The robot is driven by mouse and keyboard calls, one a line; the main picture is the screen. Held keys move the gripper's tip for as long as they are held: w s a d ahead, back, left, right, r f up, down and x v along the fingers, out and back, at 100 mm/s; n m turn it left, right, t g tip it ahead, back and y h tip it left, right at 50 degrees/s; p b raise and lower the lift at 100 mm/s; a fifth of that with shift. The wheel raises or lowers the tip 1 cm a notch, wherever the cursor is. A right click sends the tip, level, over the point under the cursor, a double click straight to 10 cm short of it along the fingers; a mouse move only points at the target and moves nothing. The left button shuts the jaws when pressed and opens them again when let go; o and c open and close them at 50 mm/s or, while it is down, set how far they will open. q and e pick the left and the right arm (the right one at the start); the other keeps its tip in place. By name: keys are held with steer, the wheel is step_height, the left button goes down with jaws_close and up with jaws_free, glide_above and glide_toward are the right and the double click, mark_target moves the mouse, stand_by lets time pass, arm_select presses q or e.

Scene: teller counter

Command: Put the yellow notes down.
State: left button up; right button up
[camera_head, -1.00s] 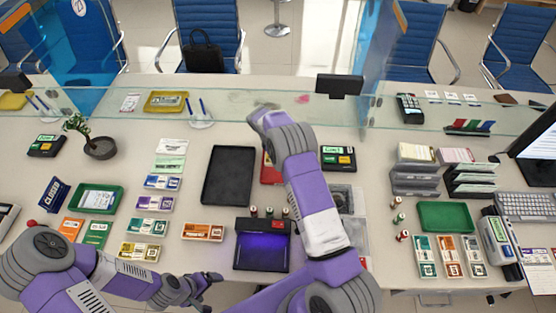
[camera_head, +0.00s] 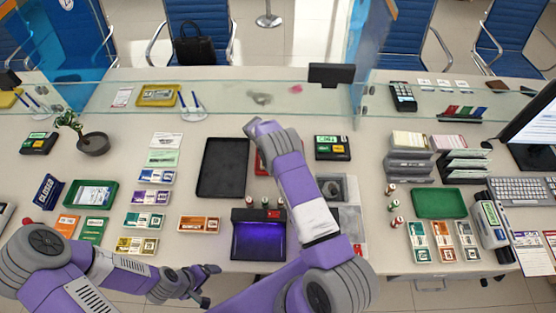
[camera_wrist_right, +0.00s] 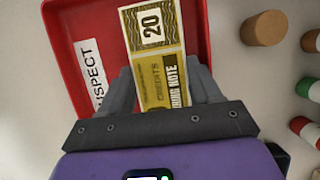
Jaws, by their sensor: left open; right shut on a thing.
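In the right wrist view my right gripper (camera_wrist_right: 160,85) is shut on a yellow 20-credit note (camera_wrist_right: 152,30). The note points away between the fingers, over the red tray (camera_wrist_right: 60,30) whose white label reads partly "USPECT". I cannot tell whether the note touches the tray floor. In the head view the red tray (camera_head: 260,165) is mostly hidden under my right arm, and the right gripper is hidden too. My left gripper (camera_head: 208,285) is open and empty by the counter's front edge. More yellow notes (camera_head: 137,245) lie in a holder at the left.
A black tray (camera_head: 223,167) lies left of the red tray. A black device with a purple glow (camera_head: 258,240) stands in front. Small rolls (camera_wrist_right: 264,28) stand right of the red tray. A glass screen (camera_head: 230,97) runs along the back.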

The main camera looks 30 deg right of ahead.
steer(key=o, duration=0.9)
steer(key=v, duration=1.2)
steer(key=shift+w+r, duration=0.1)
steer(key=shift+w, duration=0.05)
